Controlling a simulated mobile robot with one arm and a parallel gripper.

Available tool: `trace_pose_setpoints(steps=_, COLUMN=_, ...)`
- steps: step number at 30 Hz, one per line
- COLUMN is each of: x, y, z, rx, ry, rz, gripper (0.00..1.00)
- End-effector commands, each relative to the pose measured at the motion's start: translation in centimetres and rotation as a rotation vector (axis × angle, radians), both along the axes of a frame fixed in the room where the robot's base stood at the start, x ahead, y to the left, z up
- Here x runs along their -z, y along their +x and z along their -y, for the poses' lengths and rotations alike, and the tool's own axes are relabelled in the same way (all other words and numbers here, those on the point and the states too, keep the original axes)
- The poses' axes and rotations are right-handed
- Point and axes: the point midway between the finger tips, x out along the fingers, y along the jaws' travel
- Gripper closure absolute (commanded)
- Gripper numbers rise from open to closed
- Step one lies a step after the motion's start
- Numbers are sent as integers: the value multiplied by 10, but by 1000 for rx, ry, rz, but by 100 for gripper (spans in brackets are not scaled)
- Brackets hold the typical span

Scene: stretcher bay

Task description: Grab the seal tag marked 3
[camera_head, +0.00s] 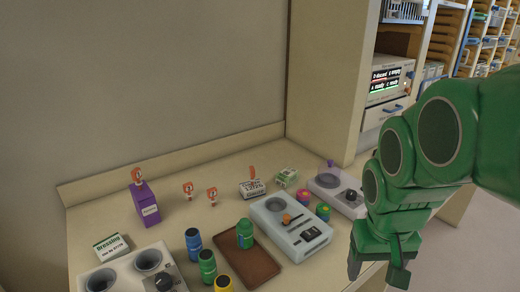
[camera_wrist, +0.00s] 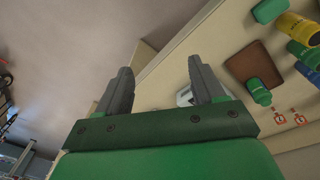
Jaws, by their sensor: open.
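Several small orange-red tags are on the counter. One tag (camera_head: 137,175) stands on the purple box and another (camera_head: 252,173) on a white printed box. Two more stand on the bare counter, a left one (camera_head: 187,189) and a right one (camera_head: 212,195). Their numbers are too small to read, so I cannot tell which is marked 3. Two tags also show at the right of the wrist view (camera_wrist: 279,117) (camera_wrist: 299,118). My gripper (camera_head: 379,268) is open and empty, at the right, well apart from the tags. Its spread fingers show in the wrist view (camera_wrist: 162,85).
Between the tags and my gripper stand a grey device (camera_head: 290,225), a brown tray (camera_head: 240,268) and several bottles, including a blue one (camera_head: 193,243). The purple box (camera_head: 148,205) stands at the left. A shelf unit (camera_head: 390,80) rises at the right.

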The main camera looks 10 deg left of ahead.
Motion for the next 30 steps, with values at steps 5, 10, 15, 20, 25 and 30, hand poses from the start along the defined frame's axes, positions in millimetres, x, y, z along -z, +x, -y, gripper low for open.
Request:
trace_pose_setpoints(steps=5, x=-1, y=73, z=-26, rx=-73, ry=-3, rz=132, gripper=32)
trace_pose_setpoints(steps=10, x=-2, y=137, z=-60, rx=-144, ry=11, rz=260, gripper=32)
trace_pose_setpoints(steps=15, x=-5, y=197, z=-106, rx=-219, ry=45, rz=390, gripper=32)
trace_pose_setpoints(steps=20, x=-6, y=246, z=-157, rx=-292, ry=91, rz=502, gripper=32)
trace_pose_setpoints(steps=25, x=-6, y=288, z=-218, rx=-371, ry=156, rz=616, gripper=32)
trace_pose_setpoints(steps=30, x=-6, y=320, z=-285, rx=-451, ry=239, rz=724, gripper=32)
